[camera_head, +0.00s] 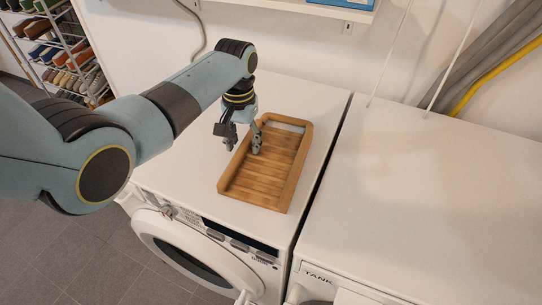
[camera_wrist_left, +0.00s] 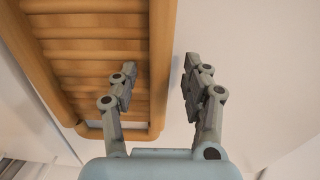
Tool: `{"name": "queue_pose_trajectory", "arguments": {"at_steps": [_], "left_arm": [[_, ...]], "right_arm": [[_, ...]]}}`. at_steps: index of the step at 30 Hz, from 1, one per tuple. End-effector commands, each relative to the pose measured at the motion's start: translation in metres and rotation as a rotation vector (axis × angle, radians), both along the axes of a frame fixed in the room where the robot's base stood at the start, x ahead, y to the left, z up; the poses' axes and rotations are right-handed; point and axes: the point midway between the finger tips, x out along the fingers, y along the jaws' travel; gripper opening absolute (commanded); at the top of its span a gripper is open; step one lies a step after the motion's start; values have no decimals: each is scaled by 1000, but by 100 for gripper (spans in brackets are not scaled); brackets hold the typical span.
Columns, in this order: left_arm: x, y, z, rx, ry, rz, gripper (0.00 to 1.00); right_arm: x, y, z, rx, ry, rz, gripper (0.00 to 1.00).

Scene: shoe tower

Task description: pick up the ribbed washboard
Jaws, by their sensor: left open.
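The ribbed washboard (camera_head: 268,172), a wooden frame with horizontal ribs, lies flat on top of the left white washing machine. My left gripper (camera_head: 243,142) is over its left edge in the head view, with one finger above the ribs and one outside the frame. In the left wrist view, the washboard (camera_wrist_left: 85,50) fills the left side, and my open left gripper (camera_wrist_left: 160,78) has its fingers on either side of the frame's long rail. Whether the fingers touch the wood cannot be told. My right gripper is not in view.
A second white machine (camera_head: 430,200) stands to the right, its top bare, with a narrow dark gap between the two. A shoe rack (camera_head: 65,50) stands at the far left. A wall shelf (camera_head: 335,10) and grey and yellow hoses (camera_head: 490,75) are at the back.

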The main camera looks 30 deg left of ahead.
Motion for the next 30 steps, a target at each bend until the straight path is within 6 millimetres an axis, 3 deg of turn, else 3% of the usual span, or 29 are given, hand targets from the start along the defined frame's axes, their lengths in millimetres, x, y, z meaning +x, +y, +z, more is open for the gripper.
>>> {"name": "queue_pose_trajectory", "arguments": {"at_steps": [5,16,30], "left_arm": [[0,0,0,0,-1,0,47],[0,0,1,0,-1,0,0],[1,0,2,-1,-3,0,0]], "right_arm": [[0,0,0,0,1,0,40],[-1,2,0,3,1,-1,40],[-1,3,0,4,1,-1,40]]}}
